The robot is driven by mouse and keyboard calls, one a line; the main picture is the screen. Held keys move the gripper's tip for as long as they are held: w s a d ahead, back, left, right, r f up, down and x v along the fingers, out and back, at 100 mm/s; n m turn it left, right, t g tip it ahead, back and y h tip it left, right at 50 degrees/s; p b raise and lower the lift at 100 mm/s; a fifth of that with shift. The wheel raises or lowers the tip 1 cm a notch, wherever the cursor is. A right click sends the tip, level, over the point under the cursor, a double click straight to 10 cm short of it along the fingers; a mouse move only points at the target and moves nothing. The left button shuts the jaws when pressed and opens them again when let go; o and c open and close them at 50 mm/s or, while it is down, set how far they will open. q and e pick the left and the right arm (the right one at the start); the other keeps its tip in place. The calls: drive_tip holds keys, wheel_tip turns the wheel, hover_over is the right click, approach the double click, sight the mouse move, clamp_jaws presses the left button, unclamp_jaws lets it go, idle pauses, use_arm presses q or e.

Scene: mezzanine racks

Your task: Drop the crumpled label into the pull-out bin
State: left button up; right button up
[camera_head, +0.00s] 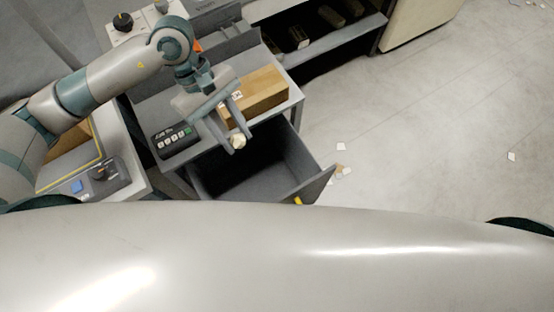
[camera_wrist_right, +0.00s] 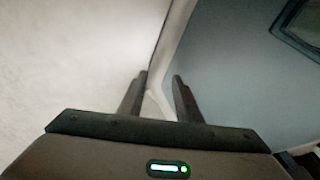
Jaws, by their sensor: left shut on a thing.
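The crumpled label (camera_head: 239,142), a small cream-white wad, is between the fingertips of my left gripper (camera_head: 235,136). That gripper is shut on it. The pull-out bin (camera_head: 319,186) is a dark grey open drawer, pulled out below the bench top. In the head view the label overlaps the bin's back-left part and appears above its opening. The height between them is hard to tell. My right gripper (camera_wrist_right: 160,80) shows in the right wrist view with its fingers apart and nothing between them.
A cardboard box (camera_head: 255,97) lies on the bench behind the left gripper. A black button box (camera_head: 174,141) sits to the left. White paper scraps (camera_head: 341,158) lie on the floor by the bin. The floor to the right is mostly clear.

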use_arm(q)
drive_tip(key=shift+w+d, duration=0.1)
use_arm(e)
drive_tip(key=shift+s, duration=0.5)
use_arm(q)
drive_tip(key=shift+f, duration=0.75)
drive_tip(key=shift+f+b, duration=0.5)
drive_tip(key=shift+f, duration=1.75)
use_arm(e)
drive_tip(key=shift+w+f, duration=0.6)
drive_tip(key=shift+w, duration=0.1)
drive_tip(key=shift+a, duration=0.1)
